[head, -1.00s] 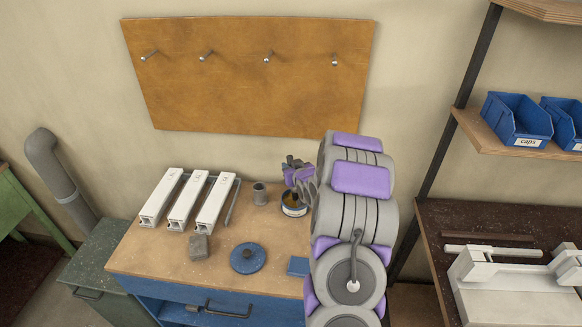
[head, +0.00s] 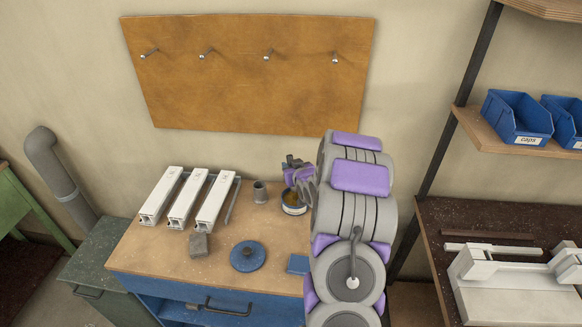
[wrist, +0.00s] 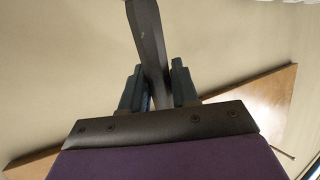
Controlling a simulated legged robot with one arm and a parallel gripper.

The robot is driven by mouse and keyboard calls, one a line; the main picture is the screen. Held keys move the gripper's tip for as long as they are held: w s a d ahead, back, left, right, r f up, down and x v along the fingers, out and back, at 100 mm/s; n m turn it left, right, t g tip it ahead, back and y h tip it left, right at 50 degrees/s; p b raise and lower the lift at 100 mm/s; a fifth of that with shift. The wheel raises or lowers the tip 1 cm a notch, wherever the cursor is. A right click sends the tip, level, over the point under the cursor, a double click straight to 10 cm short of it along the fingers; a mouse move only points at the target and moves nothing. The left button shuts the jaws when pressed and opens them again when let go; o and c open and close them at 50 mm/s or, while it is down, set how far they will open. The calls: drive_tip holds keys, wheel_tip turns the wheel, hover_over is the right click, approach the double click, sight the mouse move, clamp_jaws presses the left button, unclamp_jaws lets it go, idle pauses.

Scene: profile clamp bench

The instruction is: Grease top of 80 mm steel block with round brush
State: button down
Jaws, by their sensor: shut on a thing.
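My gripper (head: 292,166) is above the open round tin (head: 293,207) at the back right of the bench in the head view. The tin has a pale label and brownish contents. In the wrist view my gripper (wrist: 158,88) is shut on a dark grey flat handle (wrist: 149,40), which I take for the brush's. The bristle end cannot be made out. A small grey block (head: 199,245), which may be the steel block, sits on the bench in front of the white pieces, apart from my gripper.
Three long white labelled pieces (head: 183,202) lie on the bench (head: 150,256) at left. A grey cup (head: 260,192) stands left of the tin. A blue knobbed lid (head: 247,257) and a blue block (head: 298,264) are at the front. My arm hides the bench's right end.

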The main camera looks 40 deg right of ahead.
sight(290, 158)
drive_tip(key=shift+r+p, duration=1.7)
drive_tip(key=shift+r, duration=1.8)
drive_tip(key=shift+a, duration=0.1)
drive_tip(key=w+a+n+y, duration=0.1)
drive_tip(key=w+a, duration=0.3)
drive_tip(key=a, duration=0.6)
drive_tip(key=w+a+n+y, duration=0.1)
drive_tip(key=w+a+y, duration=0.15)
drive_tip(key=a, duration=0.85)
drive_tip(key=a+r+n+t+y, duration=0.1)
drive_tip(key=a+n, duration=0.1)
drive_tip(key=a, duration=1.7)
drive_tip(key=shift+s+a+r, duration=0.15)
drive_tip(key=shift+s+a, duration=0.1)
drive_tip(key=shift+s, duration=0.2)
drive_tip(key=shift+y, duration=0.25)
